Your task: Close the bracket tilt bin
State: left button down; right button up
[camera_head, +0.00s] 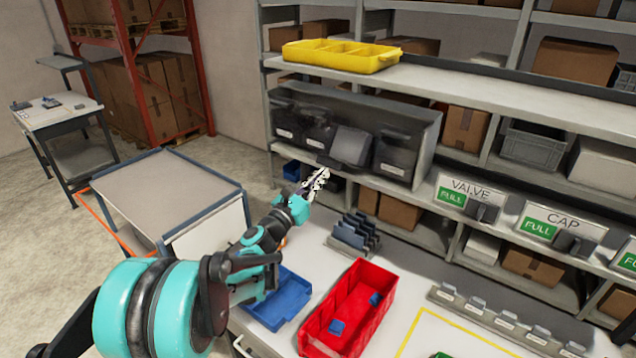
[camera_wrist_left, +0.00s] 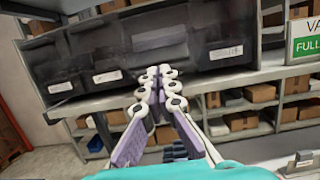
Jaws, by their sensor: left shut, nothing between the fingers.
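A dark tilt-bin unit (camera_head: 413,120) with several bins side by side sits on the shelf at the back. One bin, the tilted-out bin (camera_head: 351,146), leans forward out of the row, third from the left; its label cannot be read. In the left wrist view this bin (camera_wrist_left: 158,40) is straight ahead, beyond the fingertips. My left gripper (camera_head: 320,177) is shut and empty, just below and in front of the tilted-out bin; whether it touches is unclear. The fingers also show in the left wrist view (camera_wrist_left: 158,76). My right gripper is not in view.
A yellow divided tray (camera_head: 340,56) sits on the shelf above. A red bin (camera_head: 385,300), a blue tray (camera_head: 265,318) and a dark slotted rack (camera_head: 352,238) stand on the white worktop below. VALVE (camera_head: 470,190) and CAP (camera_head: 562,222) dispenser signs are to the right.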

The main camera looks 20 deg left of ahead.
pick_arm(q)
jog(key=shift+w+r+g+p, duration=0.15)
jog(key=shift+r+g+p, duration=0.55)
jog(key=shift+r+p, duration=0.6)
jog(key=w+r+g+p, duration=0.1)
jog(key=r+p, duration=0.1)
jog(key=p, duration=0.1)
jog(key=w+d+r+g+y+p, duration=0.1)
jog(key=r+g+p, duration=0.1)
jog(key=p, duration=0.1)
jog(key=w+r+g+y+p, duration=0.1)
jog(key=r+p, duration=0.1)
jog(key=p, duration=0.1)
jog(key=shift+w+d+r+g, duration=0.3)
jog(key=shift+w+r, duration=0.05)
jog(key=w+d+r+g+p, duration=0.1)
jog(key=w+d+r+p, duration=0.1)
jog(key=w, duration=0.4)
jog(key=shift+w+r, duration=0.2)
jog(key=shift+r, duration=0.5)
jog(key=shift+d, duration=0.1)
